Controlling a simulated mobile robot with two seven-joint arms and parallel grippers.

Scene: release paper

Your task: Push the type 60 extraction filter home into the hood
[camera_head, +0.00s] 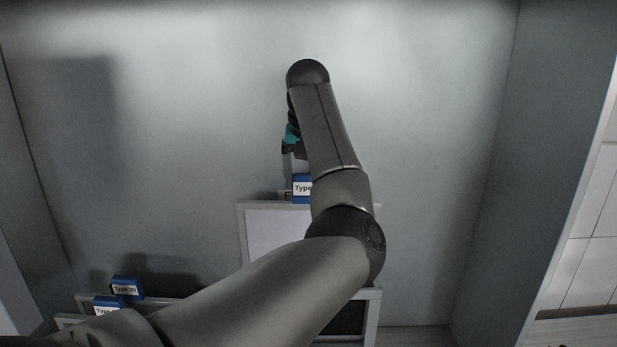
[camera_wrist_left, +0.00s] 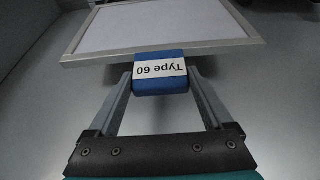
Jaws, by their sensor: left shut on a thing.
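The type 60 extraction filter (camera_head: 262,228) is a white panel in a pale frame, partly hidden behind my left arm in the head view. It also shows in the left wrist view (camera_wrist_left: 150,30). Its blue tab (camera_head: 302,187) carries a white label, which reads "Type 60" upside down in the wrist view. My left gripper (camera_wrist_left: 160,88) is shut on this blue tab, one finger on each side. Whether the filter sits in a hood slot cannot be told; its lower part is hidden by my arm. My right gripper is not in view.
Two more blue-tabbed pieces, one labelled Type 30 (camera_head: 126,288) and one with a partly hidden label (camera_head: 107,304), stand at lower left. A pale frame with a dark opening (camera_head: 345,322) is at the bottom. Grey walls enclose left, back and right.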

